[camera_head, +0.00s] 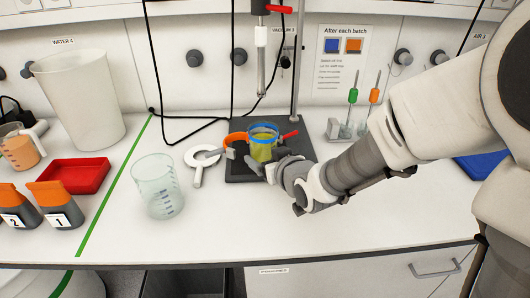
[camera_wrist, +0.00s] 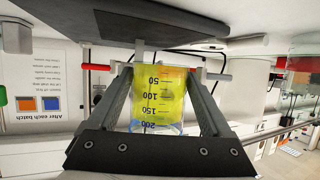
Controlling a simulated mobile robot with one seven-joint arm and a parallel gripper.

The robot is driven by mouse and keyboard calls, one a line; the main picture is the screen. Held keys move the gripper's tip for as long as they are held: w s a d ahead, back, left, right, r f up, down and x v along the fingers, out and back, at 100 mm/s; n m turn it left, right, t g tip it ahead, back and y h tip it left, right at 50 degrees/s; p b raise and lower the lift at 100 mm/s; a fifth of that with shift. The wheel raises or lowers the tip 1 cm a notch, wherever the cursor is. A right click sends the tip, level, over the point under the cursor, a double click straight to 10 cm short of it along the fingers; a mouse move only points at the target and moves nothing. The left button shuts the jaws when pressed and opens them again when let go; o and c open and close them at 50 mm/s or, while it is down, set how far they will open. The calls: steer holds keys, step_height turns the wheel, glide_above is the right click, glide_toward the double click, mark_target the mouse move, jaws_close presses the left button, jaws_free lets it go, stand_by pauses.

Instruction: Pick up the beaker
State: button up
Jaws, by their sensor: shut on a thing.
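A beaker (camera_head: 263,147) with yellow-green liquid and a blue rim stands or hangs over the dark base plate of the stand, near the middle of the head view. My gripper (camera_head: 262,161) reaches it from the right and is shut on it. In the wrist view, which is upside down, the beaker (camera_wrist: 160,97) sits between the two fingers of my gripper (camera_wrist: 160,85), with its printed volume marks showing. I cannot tell whether its bottom touches the plate. An orange clamp (camera_head: 236,138) is beside its left side.
A probe (camera_head: 261,60) hangs above the beaker. A red tray (camera_head: 74,176) and bottles (camera_head: 55,204) are farther left. The front of the bench is clear.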

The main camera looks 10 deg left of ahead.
mark_target(260, 157)
steer(key=shift+s+d+r+p, duration=0.25)
steer(key=shift+s+r, duration=0.3)
steer(key=shift+s, duration=0.45)
steer(key=shift+s+d+r+p, duration=0.15)
steer(key=shift+s+d+r, duration=0.15)
steer(key=shift+s+r, duration=0.45)
steer(key=shift+s+d+r+p, duration=0.25)
steer(key=shift+s+r, duration=0.1)
steer(key=shift+s, duration=0.85)
steer(key=shift+s, duration=0.15)
steer(key=o, duration=1.1)
steer(key=shift+c, duration=0.2)
jaws_close()
